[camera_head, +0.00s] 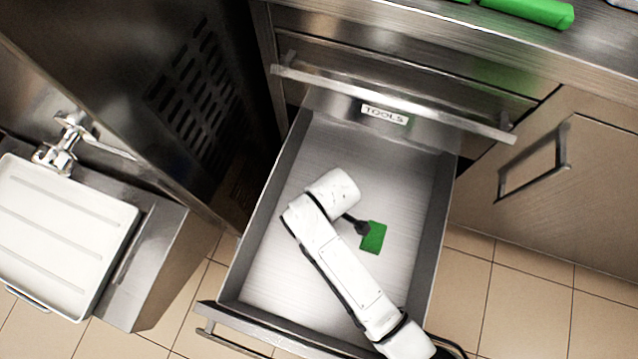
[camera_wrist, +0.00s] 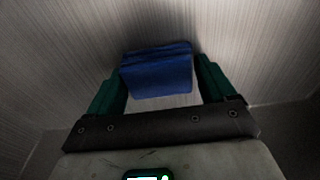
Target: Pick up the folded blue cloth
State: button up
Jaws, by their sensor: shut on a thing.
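The folded blue cloth (camera_wrist: 157,78) shows in the wrist view as a small layered block between the two green fingers. My gripper (camera_wrist: 157,90) is shut on it, with a finger at each side. The pale, streaked metal of the drawer shows behind it. In the head view my arm reaches into the open drawer marked TOOLS (camera_head: 318,150), and a green patch (camera_head: 373,238) shows at the arm's end. I cannot tell whether that patch is a finger or another thing. No blue shows in the head view.
The drawer's side walls stand close on both sides of my arm. A green item (camera_head: 530,10) lies on the counter at the top right. A white tray (camera_head: 60,230) is at the left. The visible drawer floor is otherwise bare.

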jog(key=shift+c, duration=1.4)
jog(key=shift+r, duration=0.5)
notch_tip(320, 180, up, 2)
jog(key=shift+r+p, duration=0.25)
jog(key=shift+p, duration=0.5)
jog(key=s+r+p, duration=0.2)
jog(key=s+r, duration=0.2)
jog(key=s, duration=0.3)
jog(key=s+d+r+p, duration=0.1)
jog(key=s+r+p, duration=0.2)
jog(key=s+r, duration=0.2)
jog(key=shift+s+d+r, duration=0.15)
jog(key=shift+s+r, duration=0.1)
jog(key=shift+s, duration=0.7)
